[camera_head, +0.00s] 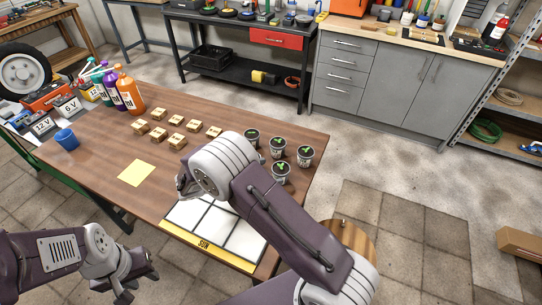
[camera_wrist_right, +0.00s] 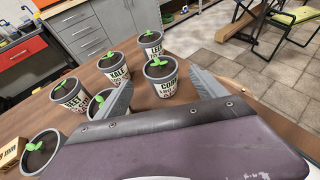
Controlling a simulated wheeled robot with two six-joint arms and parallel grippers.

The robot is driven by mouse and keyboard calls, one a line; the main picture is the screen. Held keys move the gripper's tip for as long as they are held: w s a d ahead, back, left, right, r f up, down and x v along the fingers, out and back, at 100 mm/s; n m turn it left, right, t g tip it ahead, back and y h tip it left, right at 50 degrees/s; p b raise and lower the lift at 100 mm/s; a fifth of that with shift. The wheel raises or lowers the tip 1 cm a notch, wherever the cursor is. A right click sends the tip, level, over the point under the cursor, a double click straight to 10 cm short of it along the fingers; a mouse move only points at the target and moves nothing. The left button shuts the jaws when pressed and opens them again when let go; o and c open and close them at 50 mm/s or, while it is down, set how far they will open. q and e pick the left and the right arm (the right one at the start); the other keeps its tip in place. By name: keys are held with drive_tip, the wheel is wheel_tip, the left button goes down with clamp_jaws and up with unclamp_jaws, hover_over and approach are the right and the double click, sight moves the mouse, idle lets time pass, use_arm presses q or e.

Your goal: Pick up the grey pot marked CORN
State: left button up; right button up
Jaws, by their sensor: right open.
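The grey pot marked CORN (camera_wrist_right: 163,86), with dark soil and a green sprout, stands upright among other pots. In the head view it appears to be the nearest visible pot (camera_head: 281,175), just right of my right forearm. In the wrist view my right gripper (camera_wrist_right: 161,77) is open, its two fingers spread on either side of the CORN pot's outline. The pot looks ahead of the fingertips; contact cannot be told. My left gripper (camera_head: 136,284) is empty and looks open at the lower left.
Pots marked KALE (camera_wrist_right: 113,70) and LEEK (camera_wrist_right: 150,46) stand close to the CORN pot, with more to the left.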

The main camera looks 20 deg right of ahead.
sight(281, 168)
drive_tip(key=shift+w+r, duration=0.15)
drive_tip(key=shift+w, duration=0.25)
drive_tip(key=shift+s+a+r, duration=0.1)
drive_tip(key=shift+s+r, duration=0.1)
drive_tip(key=shift+s+d, duration=0.55)
drive_tip(key=shift+d, duration=0.1)
drive_tip(key=x, duration=0.2)
drive_tip(key=shift+w+d+f, duration=0.4)
drive_tip(key=shift+w+d, duration=0.05)
drive_tip(key=x, duration=0.4)
drive_tip(key=shift+d+f, duration=0.1)
drive_tip(key=shift+d, duration=0.2)
drive_tip(key=shift+d+f, duration=0.1)
drive_tip(key=shift+d, duration=0.05)
drive_tip(key=c, duration=1.6)
use_arm(q)
drive_tip(key=shift+s+r, duration=0.2)
use_arm(e)
drive_tip(key=shift+o, duration=0.2)
